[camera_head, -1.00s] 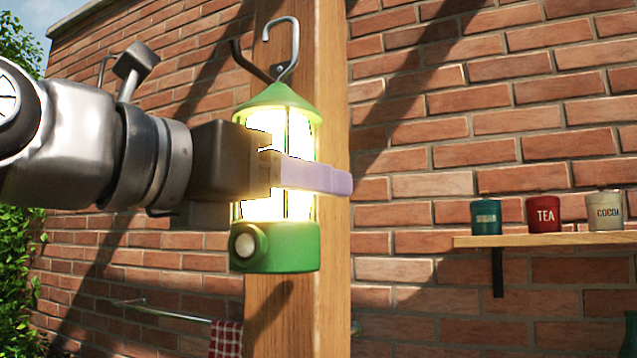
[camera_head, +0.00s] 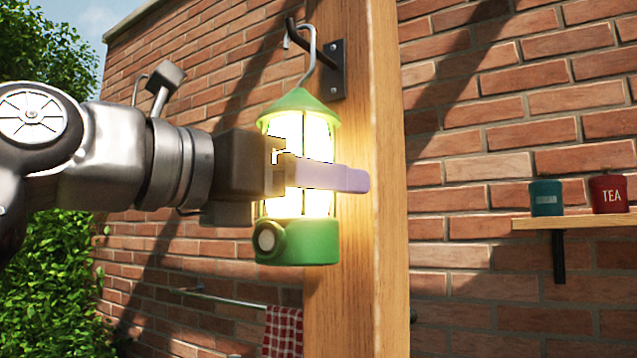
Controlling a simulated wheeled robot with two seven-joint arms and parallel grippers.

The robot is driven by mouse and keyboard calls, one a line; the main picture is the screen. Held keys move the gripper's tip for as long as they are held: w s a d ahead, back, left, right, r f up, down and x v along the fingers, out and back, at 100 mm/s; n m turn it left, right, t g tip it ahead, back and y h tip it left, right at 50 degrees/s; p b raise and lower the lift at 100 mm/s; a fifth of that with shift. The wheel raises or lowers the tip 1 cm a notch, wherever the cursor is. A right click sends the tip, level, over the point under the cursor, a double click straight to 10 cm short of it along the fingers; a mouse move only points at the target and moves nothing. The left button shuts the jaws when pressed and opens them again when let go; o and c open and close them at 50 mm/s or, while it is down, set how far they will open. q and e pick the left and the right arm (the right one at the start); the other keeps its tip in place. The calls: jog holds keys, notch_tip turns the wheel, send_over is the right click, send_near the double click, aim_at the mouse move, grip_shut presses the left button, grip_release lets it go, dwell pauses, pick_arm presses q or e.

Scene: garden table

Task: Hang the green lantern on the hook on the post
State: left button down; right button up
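The green lantern (camera_head: 298,242) is lit and upright, in front of the wooden post (camera_head: 378,290). A grey wire hook rises from its top, with its open tip to the left. My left gripper (camera_head: 318,172) comes in from the left and is shut around the lantern's glowing middle. The dark hook (camera_head: 293,30) on the post has a plate (camera_head: 334,70) with screws. Its arm reaches up and left, close to the lantern's wire hook. I cannot tell whether the two touch. My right gripper is not in view.
A brick wall (camera_head: 500,110) stands behind the post. A shelf (camera_head: 580,222) at right holds a teal tin (camera_head: 546,198) and a red TEA tin (camera_head: 609,194). A rail (camera_head: 235,298) with a checked towel (camera_head: 283,332) is low behind. Green leaves (camera_head: 60,275) are at left.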

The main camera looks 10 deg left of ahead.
pick_arm(q)
jog(key=shift+r, duration=0.1)
jog(key=shift+c, duration=1.3)
grip_release()
jog(key=b+v, duration=0.2)
jog(key=v, duration=0.4)
jog(key=shift+s+a, duration=0.15)
jog(key=shift+s, duration=0.1)
jog(key=shift+s+a, duration=0.35)
jog(key=shift+s, duration=0.15)
